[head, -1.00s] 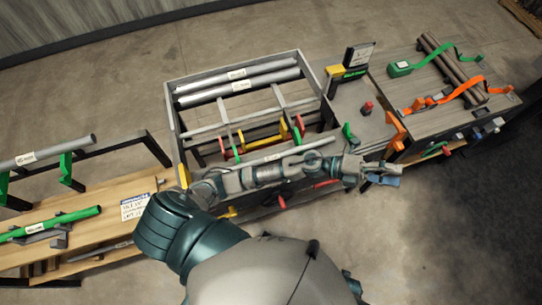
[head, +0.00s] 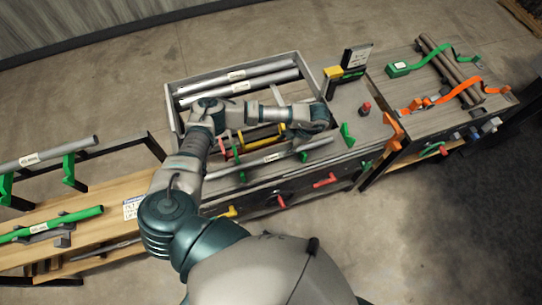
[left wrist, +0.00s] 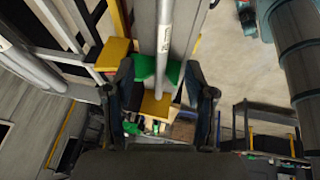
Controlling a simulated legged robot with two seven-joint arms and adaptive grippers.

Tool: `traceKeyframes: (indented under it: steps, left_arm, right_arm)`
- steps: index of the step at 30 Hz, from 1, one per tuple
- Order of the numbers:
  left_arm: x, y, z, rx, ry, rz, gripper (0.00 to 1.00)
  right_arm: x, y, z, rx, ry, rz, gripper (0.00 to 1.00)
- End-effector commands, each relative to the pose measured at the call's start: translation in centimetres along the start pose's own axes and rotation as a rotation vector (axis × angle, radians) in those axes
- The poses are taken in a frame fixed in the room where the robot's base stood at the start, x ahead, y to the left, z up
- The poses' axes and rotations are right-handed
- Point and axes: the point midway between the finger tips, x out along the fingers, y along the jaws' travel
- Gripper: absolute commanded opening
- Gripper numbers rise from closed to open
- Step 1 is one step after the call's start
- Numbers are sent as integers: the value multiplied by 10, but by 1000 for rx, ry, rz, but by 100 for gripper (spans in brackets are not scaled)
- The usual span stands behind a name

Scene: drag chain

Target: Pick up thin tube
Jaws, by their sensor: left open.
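A thin grey tube (head: 285,153) with a white label lies along the front of the grey tray, its left part passing behind my left arm. My left gripper (head: 318,117) is over the right part of the tray, above and behind that tube in the head view; its fingers are hard to make out there. In the left wrist view the fingers (left wrist: 160,78) stand apart and empty. A labelled grey tube (left wrist: 163,35) runs between them at a green holder (left wrist: 172,72); I cannot tell for sure whether it is the same tube. My right gripper is not in view.
Two thicker grey tubes (head: 240,80) lie at the back of the tray (head: 170,105). A black sign (head: 355,56) and a red knob (head: 365,107) stand to its right. Brown tubes (head: 450,66) and straps lie on the right table. A green tube (head: 65,220) lies at left.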

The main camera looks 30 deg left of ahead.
Motion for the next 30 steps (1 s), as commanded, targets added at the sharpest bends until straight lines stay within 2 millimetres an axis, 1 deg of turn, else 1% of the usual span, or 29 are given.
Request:
traceKeyframes:
  steps: [1, 3, 6, 11, 14, 18, 21, 24, 30]
  left_arm:
    - [11, 0, -2, 1, 4, -2, 55]
    - [27, 0, -2, 0, 3, -3, 55]
    - [44, 1, -2, 1, 0, -4, 55]
    - [58, 1, -2, 2, -2, -5, 55]
    - [67, 0, -3, 2, -1, -5, 55]
    - [88, -3, -6, 3, 0, -5, 55]
    - [102, -3, -4, 3, -2, -6, 55]
    - [108, -3, -3, 2, -2, -4, 55]
    - [109, -3, -3, 3, -3, -4, 55]
  right_arm:
    - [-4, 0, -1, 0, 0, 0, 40]
    - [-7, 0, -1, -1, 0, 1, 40]
    - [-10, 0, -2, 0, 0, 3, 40]
    - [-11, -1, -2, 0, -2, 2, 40]
    - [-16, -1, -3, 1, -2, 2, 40]
    - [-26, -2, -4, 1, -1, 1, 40]
    - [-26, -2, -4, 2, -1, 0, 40]
    - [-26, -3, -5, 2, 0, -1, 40]
    - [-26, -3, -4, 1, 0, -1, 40]
